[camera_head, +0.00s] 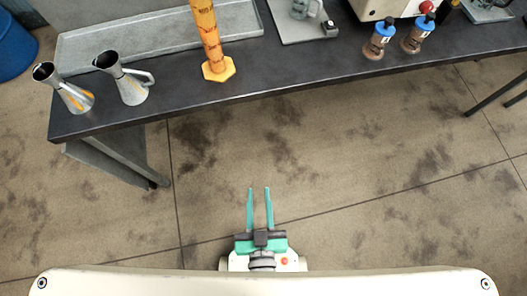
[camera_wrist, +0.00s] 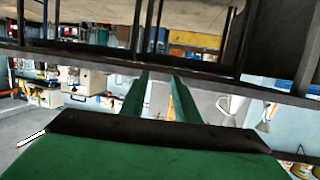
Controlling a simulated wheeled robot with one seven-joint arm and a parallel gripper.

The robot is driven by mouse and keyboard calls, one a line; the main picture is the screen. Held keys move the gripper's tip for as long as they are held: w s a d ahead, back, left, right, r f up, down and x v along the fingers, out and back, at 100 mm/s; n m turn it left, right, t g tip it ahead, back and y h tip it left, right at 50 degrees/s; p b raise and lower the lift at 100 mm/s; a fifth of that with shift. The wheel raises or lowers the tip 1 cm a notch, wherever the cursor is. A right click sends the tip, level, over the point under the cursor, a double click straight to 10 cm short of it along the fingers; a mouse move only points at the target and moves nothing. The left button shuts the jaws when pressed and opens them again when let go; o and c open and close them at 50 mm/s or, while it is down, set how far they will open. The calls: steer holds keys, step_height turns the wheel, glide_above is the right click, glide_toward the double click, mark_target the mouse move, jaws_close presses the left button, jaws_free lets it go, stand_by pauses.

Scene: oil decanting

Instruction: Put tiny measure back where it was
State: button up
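Two grey metal measures with spouts and handles stand upright at the left end of the dark workbench (camera_head: 290,88). One is at the far left (camera_head: 66,90), with orange staining on its side; the other is just right of it (camera_head: 126,80). I cannot tell which is the tiny measure. My gripper (camera_head: 259,190) is over the floor in front of the bench, well away from both. Its two green fingers are apart with nothing visible held between them. The wrist view shows the fingers (camera_wrist: 160,85) pointing toward the bench, with the scene upside down.
A tall orange graduated cylinder (camera_head: 208,42) on a hexagonal base stands right of the measures. Behind them is a long grey tray (camera_head: 90,47). Two blue-capped bottles (camera_head: 379,40) stand at the right. A blue barrel (camera_head: 14,48) is at far left. The floor before the bench is clear.

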steer(key=shift+m+h, duration=0.4)
steer(key=s, duration=0.1)
steer(key=s+d, duration=0.1)
steer(key=s+r, duration=0.1)
steer(key=shift+s+d+r, duration=0.1)
steer(key=shift+s+d, duration=0.05)
steer(key=shift+s, duration=0.25)
